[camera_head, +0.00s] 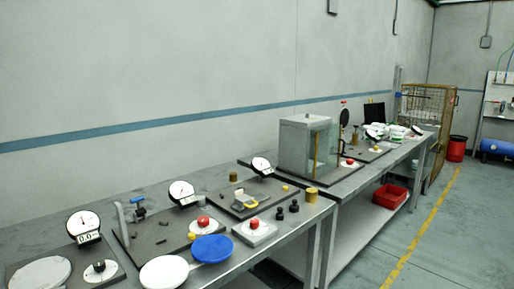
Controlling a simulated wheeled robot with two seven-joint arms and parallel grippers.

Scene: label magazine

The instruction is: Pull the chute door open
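I cannot pick out a chute door for certain. A grey box with clear panels (297,146) stands on the workbench near the middle of the view. A thin yellow upright bar (316,152) shows at its front right side. Whether any panel of the box is open or shut is too small to tell. Neither my left nor my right gripper is in view.
The near bench holds dial gauges (83,225), a blue disc (211,249), white discs (164,272) and red knobs (254,223). A red bin (390,196) sits on the lower shelf. A wire cage (425,110) stands beyond.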

